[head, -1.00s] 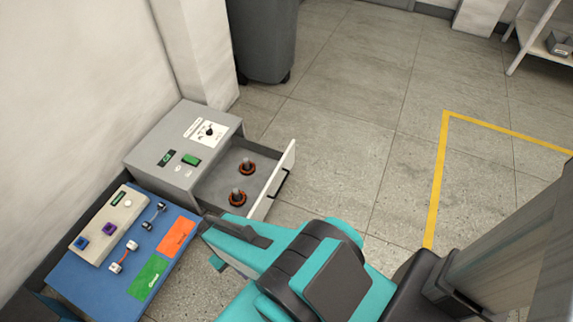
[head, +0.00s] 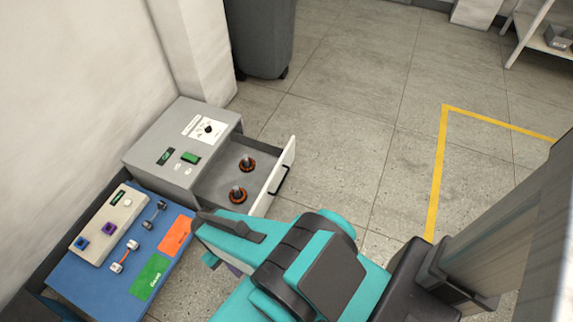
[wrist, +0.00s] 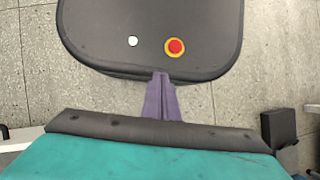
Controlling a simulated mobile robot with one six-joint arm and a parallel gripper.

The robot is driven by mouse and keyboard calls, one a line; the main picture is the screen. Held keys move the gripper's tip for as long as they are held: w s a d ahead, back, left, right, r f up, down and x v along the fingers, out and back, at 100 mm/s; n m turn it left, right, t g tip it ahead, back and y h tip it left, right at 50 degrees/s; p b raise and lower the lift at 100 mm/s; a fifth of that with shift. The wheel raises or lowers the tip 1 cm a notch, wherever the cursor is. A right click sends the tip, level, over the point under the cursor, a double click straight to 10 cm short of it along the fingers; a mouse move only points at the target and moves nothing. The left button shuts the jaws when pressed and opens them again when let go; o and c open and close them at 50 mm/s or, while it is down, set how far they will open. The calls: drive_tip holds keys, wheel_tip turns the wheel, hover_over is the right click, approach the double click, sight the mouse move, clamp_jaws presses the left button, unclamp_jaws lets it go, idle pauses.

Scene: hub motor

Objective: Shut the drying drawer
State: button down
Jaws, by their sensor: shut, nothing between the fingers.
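The drying drawer (head: 218,186) is open, pulled out to the right from a grey cabinet (head: 182,150). Its pale front panel (head: 283,165) carries a dark handle (head: 279,180). Two upright dark parts with orange rings, a rear one (head: 247,164) and a front one (head: 238,194), stand inside the drawer. My gripper is mostly hidden under my teal wrist in the head view, in front of the cabinet and drawer. In the wrist view my purple gripper fingers (wrist: 162,82) are together and empty, above my own dark base. The drawer is not clearly visible in the wrist view.
A blue bench mat (head: 75,282) beside the cabinet holds a beige panel (head: 103,232), an orange card (head: 176,235) and a green card (head: 150,275). A grey bin (head: 263,40) stands behind. Floor right of the drawer is clear up to a yellow line (head: 437,180).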

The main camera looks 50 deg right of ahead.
drive_tip(key=w+d+f+m+t+y+b, duration=0.1)
drive_tip(key=w+f+m+t+y+b, duration=0.15)
drive_tip(key=w, duration=0.45)
drive_tip(key=w+d+f+m+t+y+b, duration=0.1)
drive_tip(key=w+m+y+b, duration=0.2)
drive_tip(key=w, duration=0.5)
drive_tip(key=w+d+t+y+b, duration=0.1)
drive_tip(key=w+d+t+b, duration=0.2)
drive_tip(key=w+d+b, duration=0.4)
drive_tip(key=d+m+t+b, duration=0.2)
drive_tip(key=d+b, duration=0.1)
drive_tip(key=d, duration=0.8)
drive_tip(key=d+m+t+h+b, duration=0.1)
drive_tip(key=d+b, duration=0.3)
drive_tip(key=d, duration=0.7)
drive_tip(key=d+m+t+b, duration=0.3)
drive_tip(key=d, duration=0.8)
drive_tip(key=shift+s+f+m+h, duration=0.15)
drive_tip(key=shift+s+m+h, duration=0.1)
drive_tip(key=shift+s+h, duration=0.15)
drive_tip(key=s+d+m+t+h+b, duration=0.2)
drive_tip(key=s+d+b, duration=0.4)
drive_tip(key=s+d, duration=0.6)
drive_tip(key=d+m+h, duration=0.1)
drive_tip(key=d, duration=0.3)
drive_tip(key=shift+s+f, duration=0.25)
